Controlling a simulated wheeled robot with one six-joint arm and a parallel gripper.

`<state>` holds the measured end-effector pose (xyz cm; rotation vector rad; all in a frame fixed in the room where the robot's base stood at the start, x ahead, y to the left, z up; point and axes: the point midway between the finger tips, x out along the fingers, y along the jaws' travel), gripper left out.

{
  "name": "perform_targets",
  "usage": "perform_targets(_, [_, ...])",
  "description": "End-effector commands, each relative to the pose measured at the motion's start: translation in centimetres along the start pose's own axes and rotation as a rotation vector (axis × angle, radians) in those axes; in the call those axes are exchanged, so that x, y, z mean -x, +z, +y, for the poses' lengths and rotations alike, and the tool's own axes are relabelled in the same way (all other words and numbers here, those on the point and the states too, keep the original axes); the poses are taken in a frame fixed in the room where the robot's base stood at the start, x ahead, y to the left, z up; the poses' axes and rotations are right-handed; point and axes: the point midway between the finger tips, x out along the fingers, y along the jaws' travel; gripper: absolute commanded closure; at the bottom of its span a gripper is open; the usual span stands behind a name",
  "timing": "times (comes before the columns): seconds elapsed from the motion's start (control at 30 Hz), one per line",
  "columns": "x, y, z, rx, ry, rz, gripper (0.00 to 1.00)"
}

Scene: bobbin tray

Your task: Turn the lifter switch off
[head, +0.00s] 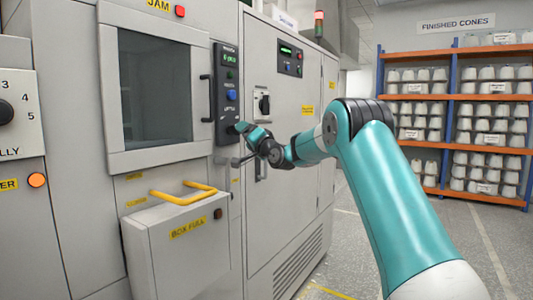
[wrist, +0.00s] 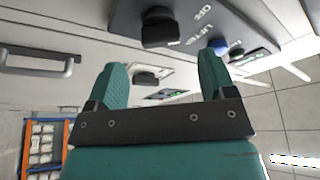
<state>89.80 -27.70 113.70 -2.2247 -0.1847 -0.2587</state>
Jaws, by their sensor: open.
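The lifter switch is a black knob (wrist: 160,28) on a dark panel (wrist: 190,14) with white lettering that includes "LIFTER". It shows at the top of the wrist view, beyond the fingertips; its exact setting is hard to read. In the head view the black control panel (head: 226,85) has a small green display and a blue button above the "LIFTER" label. My gripper (head: 238,145) is in front of the panel's lower end and partly hides the switch. In the wrist view my gripper (wrist: 164,65) is open and empty, with its teal fingers apart and clear of the knob.
A second black rotary knob (head: 263,103) is on the cabinet door to the right. A yellow handle (head: 184,196) and the "BOX FULL" box (head: 180,245) stick out below the window. Shelves of cones (head: 460,110) stand at the back right; floor between is clear.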

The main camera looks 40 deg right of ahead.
Motion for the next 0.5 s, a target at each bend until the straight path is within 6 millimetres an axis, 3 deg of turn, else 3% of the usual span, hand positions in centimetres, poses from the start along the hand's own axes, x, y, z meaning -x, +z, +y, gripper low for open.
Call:
perform_targets(0.3, [7.8, 0.1, 0.3, 0.000, 0.002, 0.002, 0.23])
perform_targets(0.5, [10.7, 0.0, 0.2, 0.001, 0.002, 0.001, 0.23])
